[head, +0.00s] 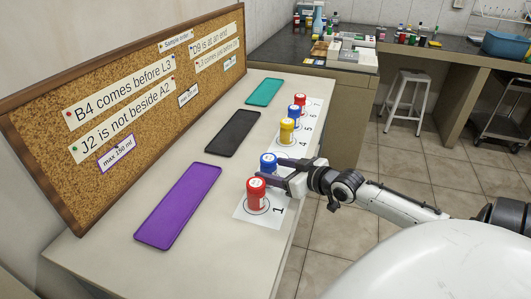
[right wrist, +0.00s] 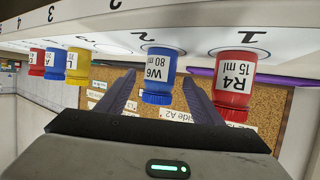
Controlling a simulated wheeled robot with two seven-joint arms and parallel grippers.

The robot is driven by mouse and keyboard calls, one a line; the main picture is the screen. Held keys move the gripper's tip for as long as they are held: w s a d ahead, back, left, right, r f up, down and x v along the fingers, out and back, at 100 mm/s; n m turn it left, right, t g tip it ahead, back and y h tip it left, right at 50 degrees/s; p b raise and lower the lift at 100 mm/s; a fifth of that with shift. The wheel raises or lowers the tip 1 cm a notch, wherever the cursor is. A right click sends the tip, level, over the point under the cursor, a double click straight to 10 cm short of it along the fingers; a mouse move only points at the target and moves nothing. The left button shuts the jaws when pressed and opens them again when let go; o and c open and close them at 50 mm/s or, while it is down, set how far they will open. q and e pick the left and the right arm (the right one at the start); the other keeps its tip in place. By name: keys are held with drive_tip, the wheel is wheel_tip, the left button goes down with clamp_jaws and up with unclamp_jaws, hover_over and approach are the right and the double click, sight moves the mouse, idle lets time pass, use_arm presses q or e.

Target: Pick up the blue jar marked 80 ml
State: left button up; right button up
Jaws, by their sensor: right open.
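The blue jar (head: 268,160) stands upright on position 2 of the white numbered strip, second from the near end. In the right wrist view, which is upside down, the blue jar (right wrist: 157,72) has a label reading W6, 80 ml. My right gripper (head: 269,169) is open at this jar, one finger on each side. In the right wrist view the gripper (right wrist: 162,95) shows gaps between both fingers and the jar. The head view partly hides the jar's lower body behind a finger. My left gripper is not in view.
A red jar (head: 256,197) labelled R4, 15 ml stands close to the near finger. Yellow (head: 286,132), blue (head: 294,112) and red (head: 300,100) jars stand farther along. Purple (head: 178,205), black (head: 233,132) and teal (head: 264,92) trays lie before the cork board (head: 120,100).

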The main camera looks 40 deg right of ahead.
drive_tip(key=shift+b+x, duration=0.35)
drive_tip(key=shift+x, duration=3.2)
drive_tip(key=c, duration=1.2)
